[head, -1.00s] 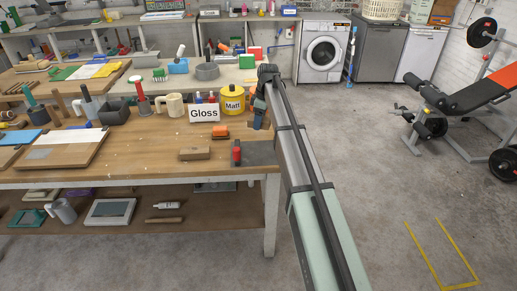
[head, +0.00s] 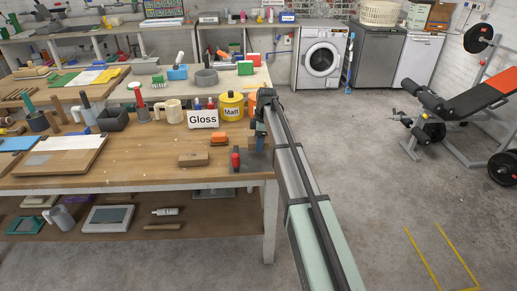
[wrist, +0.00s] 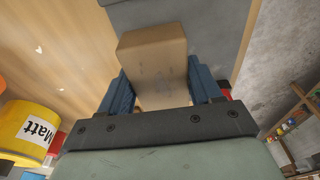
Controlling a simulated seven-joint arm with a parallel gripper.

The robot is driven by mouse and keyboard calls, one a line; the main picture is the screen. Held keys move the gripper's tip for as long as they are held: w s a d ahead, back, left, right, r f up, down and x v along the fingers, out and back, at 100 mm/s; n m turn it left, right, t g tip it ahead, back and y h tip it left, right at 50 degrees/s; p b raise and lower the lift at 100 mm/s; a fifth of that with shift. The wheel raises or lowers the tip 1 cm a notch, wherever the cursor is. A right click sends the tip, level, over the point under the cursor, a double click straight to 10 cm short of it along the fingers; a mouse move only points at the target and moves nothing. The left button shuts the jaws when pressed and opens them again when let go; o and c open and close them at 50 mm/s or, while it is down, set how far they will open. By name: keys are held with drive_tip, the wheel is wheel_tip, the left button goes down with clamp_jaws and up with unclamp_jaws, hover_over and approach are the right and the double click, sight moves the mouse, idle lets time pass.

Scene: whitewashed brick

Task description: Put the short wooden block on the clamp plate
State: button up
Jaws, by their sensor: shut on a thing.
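My gripper (head: 260,141) is at the right end of the workbench, pointing down over the grey clamp plate (head: 257,164). In the wrist view its blue fingers are shut on the short wooden block (wrist: 153,48), one on each side. The block is plain light brown. In the head view the gripper hides it. The clamp plate also shows in the wrist view (wrist: 205,17), behind the block. I cannot tell whether the block touches the plate. A red-topped clamp part (head: 236,160) stands at the plate's left side.
Another wooden block (head: 193,160) and an orange-topped item (head: 219,138) lie left of the plate. The bench's right edge is close to the plate.

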drive_tip(key=shift+f, duration=1.85)
drive_tip(key=shift+f, duration=0.1)
drive_tip(key=o, duration=1.1)
drive_tip(key=r, duration=0.4)
drive_tip(key=d+r, duration=0.1)
drive_tip(key=r, duration=0.7)
drive_tip(key=shift+d, duration=0.4)
